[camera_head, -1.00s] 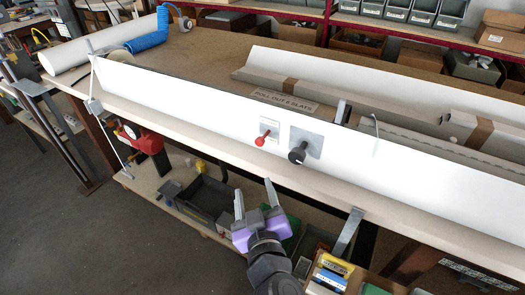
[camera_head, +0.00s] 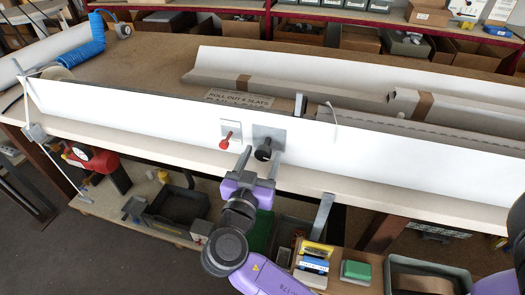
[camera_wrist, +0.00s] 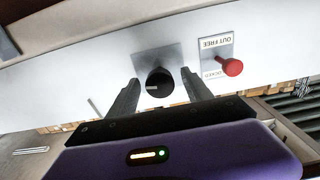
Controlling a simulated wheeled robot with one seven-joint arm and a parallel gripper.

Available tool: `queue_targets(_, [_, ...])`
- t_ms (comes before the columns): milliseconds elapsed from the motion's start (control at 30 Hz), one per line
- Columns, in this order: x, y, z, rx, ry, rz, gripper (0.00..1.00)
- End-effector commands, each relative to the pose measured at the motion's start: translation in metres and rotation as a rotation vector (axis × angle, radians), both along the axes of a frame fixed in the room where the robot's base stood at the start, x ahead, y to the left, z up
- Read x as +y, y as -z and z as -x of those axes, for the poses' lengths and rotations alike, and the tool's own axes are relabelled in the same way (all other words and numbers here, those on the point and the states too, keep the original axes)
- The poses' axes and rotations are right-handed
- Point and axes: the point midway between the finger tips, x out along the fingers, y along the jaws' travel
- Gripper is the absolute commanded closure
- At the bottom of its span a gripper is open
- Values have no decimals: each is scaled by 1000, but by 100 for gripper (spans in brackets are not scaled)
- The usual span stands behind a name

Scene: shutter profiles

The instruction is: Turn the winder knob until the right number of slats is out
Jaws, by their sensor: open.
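The black winder knob (camera_head: 263,153) sits on a grey square plate (camera_head: 268,136) on the white upright panel (camera_head: 170,119). In the wrist view the knob (camera_wrist: 159,82) shows between my two fingers, with a pale mark on its face. My gripper (camera_head: 260,156) is open, its fingers pointing at the panel on either side of the knob; I cannot tell whether they touch it. A red-knobbed lever (camera_head: 225,142) is left of the plate; in the wrist view its label (camera_wrist: 216,48) reads "OUT FREE" and "LOCKED", upside down. A sign (camera_head: 239,98) behind the panel reads "ROLL OUT 6 SLATS", the number small.
White shutter profiles (camera_head: 300,72) lie on the bench behind the panel. A blue coiled hose (camera_head: 88,42) is at the back left. A grey bracket (camera_head: 322,212) hangs from the bench edge, and bins and boxes stand on the shelf below.

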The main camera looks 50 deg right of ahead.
Motion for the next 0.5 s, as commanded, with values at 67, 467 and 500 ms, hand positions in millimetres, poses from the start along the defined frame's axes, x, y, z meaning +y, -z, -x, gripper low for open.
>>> queue_targets(67, [-8,-1,-2,1,1,0,42])
queue_targets(467, [-13,0,-5,0,-2,-1,46])
queue_targets(500, [-13,0,-5,0,-2,-1,53])
